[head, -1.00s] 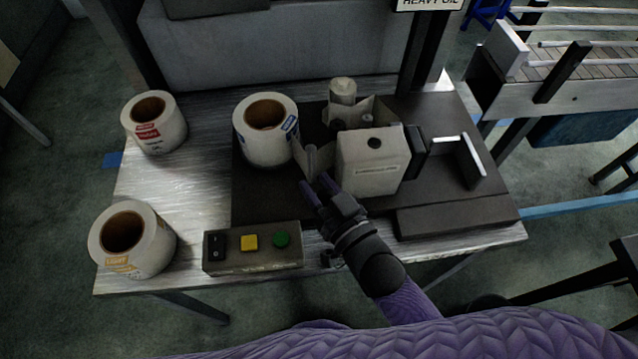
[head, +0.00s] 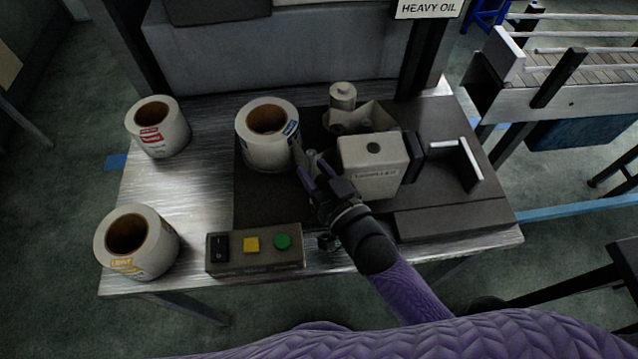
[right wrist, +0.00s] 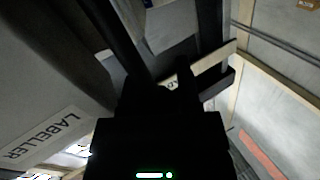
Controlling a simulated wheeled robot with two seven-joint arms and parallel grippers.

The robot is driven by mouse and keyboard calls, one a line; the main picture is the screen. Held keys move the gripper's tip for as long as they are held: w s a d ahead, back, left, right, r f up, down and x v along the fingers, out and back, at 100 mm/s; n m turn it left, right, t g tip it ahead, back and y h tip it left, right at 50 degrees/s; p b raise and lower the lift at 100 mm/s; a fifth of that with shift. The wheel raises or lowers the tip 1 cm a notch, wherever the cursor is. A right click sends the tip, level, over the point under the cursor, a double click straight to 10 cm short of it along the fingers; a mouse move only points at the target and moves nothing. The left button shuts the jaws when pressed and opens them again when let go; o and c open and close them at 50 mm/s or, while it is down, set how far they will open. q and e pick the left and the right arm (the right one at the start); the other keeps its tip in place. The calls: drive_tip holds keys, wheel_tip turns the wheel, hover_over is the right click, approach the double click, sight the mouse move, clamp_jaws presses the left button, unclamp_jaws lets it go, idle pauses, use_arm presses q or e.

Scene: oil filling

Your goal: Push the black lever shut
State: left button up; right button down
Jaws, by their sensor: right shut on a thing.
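My left gripper is not in view.
Two label rolls stand on the metal table (head: 195,190) at the left, one behind (head: 172,135) and one in front (head: 150,255). A button box (head: 255,264) sits at the front edge. A conveyor (head: 560,85) stands at the right.

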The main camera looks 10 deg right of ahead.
drive_tip(key=shift+w+f, duration=0.2)
drive_tip(key=shift+w, duration=0.1)
drive_tip(key=shift+d+f, duration=0.1)
drive_tip(key=shift+c, duration=1.6)
unclamp_jaws()
drive_tip(key=shift+w, duration=0.1)
